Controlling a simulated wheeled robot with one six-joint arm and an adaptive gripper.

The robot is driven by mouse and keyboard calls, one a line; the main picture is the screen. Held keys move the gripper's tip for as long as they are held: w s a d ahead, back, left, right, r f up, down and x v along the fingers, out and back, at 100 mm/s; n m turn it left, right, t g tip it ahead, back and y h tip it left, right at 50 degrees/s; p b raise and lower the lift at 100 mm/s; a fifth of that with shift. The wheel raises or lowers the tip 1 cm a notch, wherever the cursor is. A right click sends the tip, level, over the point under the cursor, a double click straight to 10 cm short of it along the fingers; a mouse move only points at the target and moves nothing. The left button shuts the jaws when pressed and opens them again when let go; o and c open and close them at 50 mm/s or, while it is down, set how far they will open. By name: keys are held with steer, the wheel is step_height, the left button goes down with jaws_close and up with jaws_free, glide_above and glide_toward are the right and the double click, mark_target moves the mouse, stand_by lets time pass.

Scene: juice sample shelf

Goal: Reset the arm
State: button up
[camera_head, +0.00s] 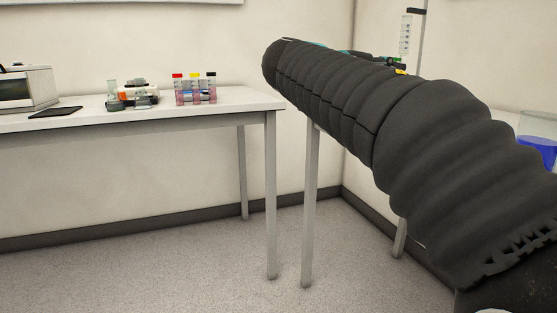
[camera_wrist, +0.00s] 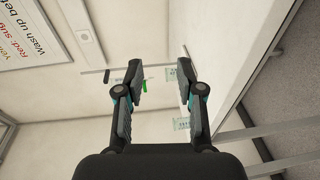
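My gripper (camera_wrist: 160,88) shows in the wrist view with its two fingers spread apart and nothing between them. Behind it in that view are a pale wall and part of a sign. In the head view my dark, ribbed arm stretches from the lower right up toward the upper middle. The gripper itself cannot be made out clearly there, as the arm hides most of that area.
A white table (camera_head: 75,122) on the left holds capped tubes (camera_head: 180,90), small lab equipment (camera_head: 130,95), a dark flat pad (camera_head: 55,112) and a boxy device (camera_head: 25,88). A container with blue liquid (camera_head: 545,150) is partly hidden at right. Floor (camera_head: 180,265) is clear.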

steer(key=s+a+f+y, duration=0.1)
steer(key=f+y, duration=0.2)
steer(key=f, duration=0.4)
steer(key=s+a+f+n+g+y, duration=0.1)
steer(key=s+a+f+y, duration=0.15)
steer(key=f, duration=0.55)
steer(key=s+a+f+y, duration=0.1)
steer(key=f+y, duration=0.2)
steer(key=f, duration=0.4)
steer(key=s+f+m+y+p, duration=0.1)
steer(key=s+f+m+y, duration=0.1)
steer(key=s+f, duration=0.2)
steer(key=s+f+m+y+p, duration=0.1)
steer(key=s+f, duration=0.3)
steer(key=s, duration=0.6)
steer(key=s+f+m+g+y+p, duration=0.1)
steer(key=s+f+m+y, duration=0.2)
steer(key=s, duration=0.4)
steer(key=shift+s+a+f+p, duration=0.3)
steer(key=shift+a+f+p, duration=0.1)
steer(key=shift+f, duration=0.5)
